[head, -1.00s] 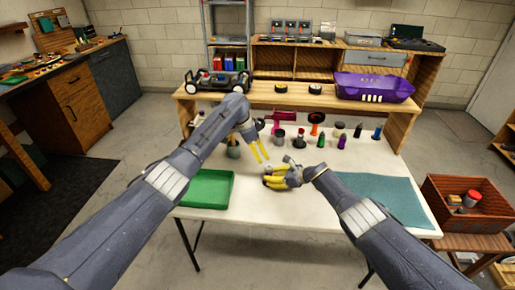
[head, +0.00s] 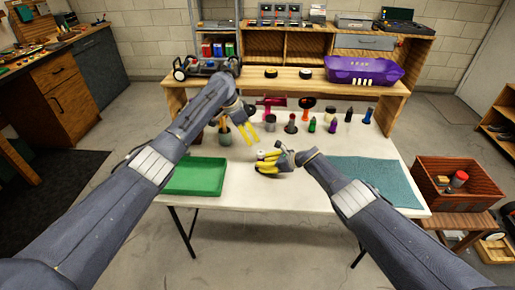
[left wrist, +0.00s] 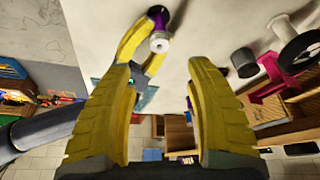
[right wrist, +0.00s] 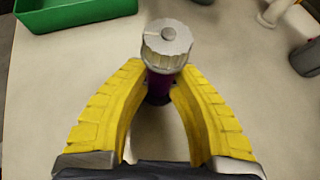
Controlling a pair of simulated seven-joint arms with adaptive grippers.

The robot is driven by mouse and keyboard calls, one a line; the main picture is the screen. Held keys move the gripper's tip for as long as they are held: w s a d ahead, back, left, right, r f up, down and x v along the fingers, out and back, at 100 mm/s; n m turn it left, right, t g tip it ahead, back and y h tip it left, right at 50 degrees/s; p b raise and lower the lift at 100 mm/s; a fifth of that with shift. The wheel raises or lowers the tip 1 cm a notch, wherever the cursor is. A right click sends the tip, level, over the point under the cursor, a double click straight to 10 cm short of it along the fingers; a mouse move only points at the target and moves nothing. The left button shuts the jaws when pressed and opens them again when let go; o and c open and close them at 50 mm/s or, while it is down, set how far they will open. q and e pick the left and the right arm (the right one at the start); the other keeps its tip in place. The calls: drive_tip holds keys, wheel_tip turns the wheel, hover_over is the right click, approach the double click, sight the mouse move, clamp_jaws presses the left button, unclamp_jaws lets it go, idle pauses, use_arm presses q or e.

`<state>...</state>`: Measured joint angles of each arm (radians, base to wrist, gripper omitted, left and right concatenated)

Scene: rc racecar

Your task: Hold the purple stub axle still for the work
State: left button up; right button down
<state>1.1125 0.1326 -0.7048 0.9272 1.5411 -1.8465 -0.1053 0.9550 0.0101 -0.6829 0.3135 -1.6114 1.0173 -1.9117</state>
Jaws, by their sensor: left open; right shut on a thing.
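The purple stub axle (right wrist: 158,88) stands between the yellow fingers of my right gripper (right wrist: 160,72), which is shut on it. The axle's purple body also shows in the left wrist view (left wrist: 158,14), with a pale round end. In the head view my right gripper (head: 262,166) is low over the middle of the white table, and its fingers hide most of the axle. My left gripper (head: 248,133) is open and empty, farther back and slightly left of the axle.
A green tray (head: 195,176) lies left and a teal mat (head: 372,180) right. Several small bottles and a pink tool (head: 268,103) stand behind the grippers. A shelf (head: 300,83) at the back carries a car chassis (head: 208,67), wheels and a purple body shell (head: 362,70).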

sight(260, 152)
use_arm(q)
drive_tip(key=x, duration=1.1)
drive_tip(key=shift+d+f, duration=0.15)
drive_tip(key=shift+f, duration=0.2)
drive_tip(key=shift+o, duration=0.2)
clamp_jaws()
